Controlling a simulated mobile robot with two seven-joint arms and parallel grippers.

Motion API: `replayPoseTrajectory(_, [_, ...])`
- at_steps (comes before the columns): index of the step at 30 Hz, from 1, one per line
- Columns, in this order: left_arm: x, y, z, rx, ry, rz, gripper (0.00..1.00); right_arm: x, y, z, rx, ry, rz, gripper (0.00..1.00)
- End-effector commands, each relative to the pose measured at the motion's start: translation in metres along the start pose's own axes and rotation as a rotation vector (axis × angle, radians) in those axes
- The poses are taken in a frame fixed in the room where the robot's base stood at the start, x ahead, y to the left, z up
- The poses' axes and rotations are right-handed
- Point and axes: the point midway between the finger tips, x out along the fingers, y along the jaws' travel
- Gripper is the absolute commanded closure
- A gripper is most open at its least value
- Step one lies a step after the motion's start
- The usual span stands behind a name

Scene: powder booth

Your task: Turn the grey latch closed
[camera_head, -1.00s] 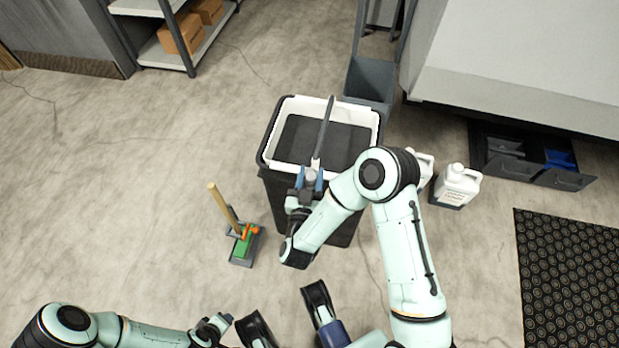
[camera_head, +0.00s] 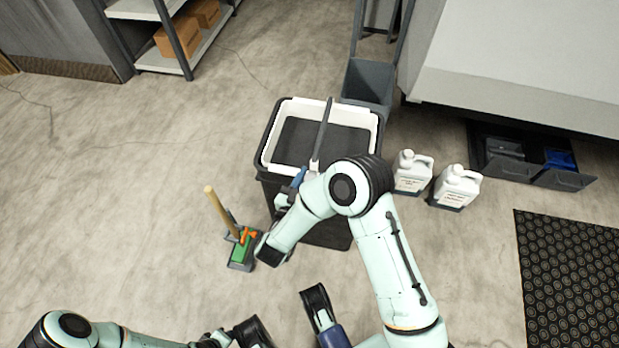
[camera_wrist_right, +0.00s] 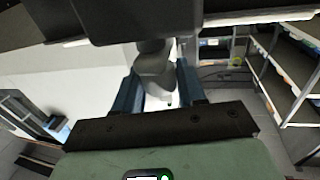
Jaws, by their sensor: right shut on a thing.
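A long grey bar (camera_head: 323,135), which looks like the latch, lies over the top of a black bin (camera_head: 270,150) with a white inner rim. Its near end reaches my right gripper (camera_head: 303,178) at the bin's front edge. In the right wrist view the two blue fingers of my right gripper (camera_wrist_right: 160,82) stand either side of a rounded grey part (camera_wrist_right: 154,68) and are shut on it. My right arm hides part of the bin's front and right side. My left gripper (camera_head: 222,338) is low at the bottom edge, and its fingers are hard to make out.
A green and orange tool with a wooden handle (camera_head: 218,208) stands on the floor left of the bin. Two white jugs (camera_head: 411,171) (camera_head: 456,187) stand to the right. A grey container (camera_head: 369,82) is behind. The floor at left is clear.

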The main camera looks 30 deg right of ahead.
Motion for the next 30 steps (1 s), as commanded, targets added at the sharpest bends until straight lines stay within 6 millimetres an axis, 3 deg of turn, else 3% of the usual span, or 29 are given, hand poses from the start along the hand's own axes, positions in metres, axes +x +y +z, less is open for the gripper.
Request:
replayPoseTrajectory(1, [0.000, 0.000, 0.000, 0.000, 0.000, 0.000, 0.57, 0.001, 0.000, -0.002, 0.003, 0.005, 0.001, 0.90])
replayPoseTrajectory(2, [0.000, 0.000, 0.000, 0.000, 0.000, 0.000, 0.57, 0.001, 0.000, -0.002, 0.003, 0.005, 0.001, 0.57])
replayPoseTrajectory(3, [0.000, 0.000, 0.000, 0.000, 0.000, 0.000, 0.57, 0.001, 0.000, -0.002, 0.003, 0.006, 0.001, 0.44])
replayPoseTrajectory(4, [0.000, 0.000, 0.000, 0.000, 0.000, 0.000, 0.57, 0.001, 0.000, -0.002, 0.003, 0.005, 0.001, 0.41])
replayPoseTrajectory(13, [0.000, 0.000, -0.001, 0.000, 0.002, 0.001, 0.57, -0.001, 0.000, -0.001, 0.000, 0.002, -0.001, 0.41])
replayPoseTrajectory(17, [-0.004, 0.004, -0.004, 0.003, 0.013, 0.006, 0.57, -0.013, -0.001, -0.001, 0.000, 0.001, -0.004, 0.41])
replayPoseTrajectory(30, [-0.030, 0.029, -0.034, 0.029, 0.115, 0.052, 0.57, -0.101, -0.002, -0.002, 0.001, 0.004, -0.008, 0.41])
